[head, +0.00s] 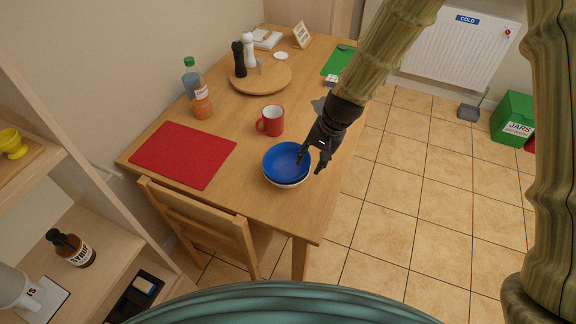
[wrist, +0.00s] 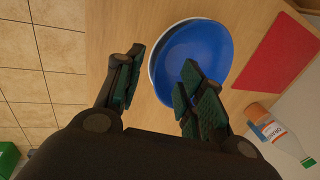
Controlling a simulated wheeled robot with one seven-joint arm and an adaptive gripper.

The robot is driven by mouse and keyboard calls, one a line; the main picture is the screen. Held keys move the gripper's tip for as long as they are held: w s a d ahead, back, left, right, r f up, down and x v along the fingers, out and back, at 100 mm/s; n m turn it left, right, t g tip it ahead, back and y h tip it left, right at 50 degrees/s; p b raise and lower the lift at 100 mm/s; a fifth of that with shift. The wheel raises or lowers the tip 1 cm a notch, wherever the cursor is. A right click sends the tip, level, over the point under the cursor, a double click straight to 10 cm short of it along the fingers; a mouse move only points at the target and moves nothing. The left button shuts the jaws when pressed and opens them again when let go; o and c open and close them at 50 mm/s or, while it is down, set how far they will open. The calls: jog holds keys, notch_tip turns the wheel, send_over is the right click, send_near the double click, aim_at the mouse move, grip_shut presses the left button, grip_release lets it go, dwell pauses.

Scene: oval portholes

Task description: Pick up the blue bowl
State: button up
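The blue bowl (head: 286,160) sits nested in a white bowl (head: 289,184) near the front right edge of the table. My gripper (head: 311,162) is at the right side of the blue bowl, with its fingers pointing down. In the wrist view the gripper (wrist: 158,88) is open, with a wide gap between its fingers. One finger overlaps the inside of the blue bowl (wrist: 195,62). The other finger is outside the rim, and the white bowl's rim (wrist: 152,68) shows between them. I cannot tell whether either finger touches a bowl.
A red mug (head: 271,121) stands behind the bowls, and a red placemat (head: 184,154) lies to their left. Bottles (head: 201,100) and a round wooden board (head: 262,80) are farther back. A chair (head: 205,225) stands at the near side. Open tiled floor lies right of the table.

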aim_at(307, 167)
jog(key=shift+p+x, duration=0.85)
jog(key=shift+x, duration=1.65)
jog(key=shift+w, duration=0.2)
jog(key=shift+c, duration=0.3)
grip_shut()
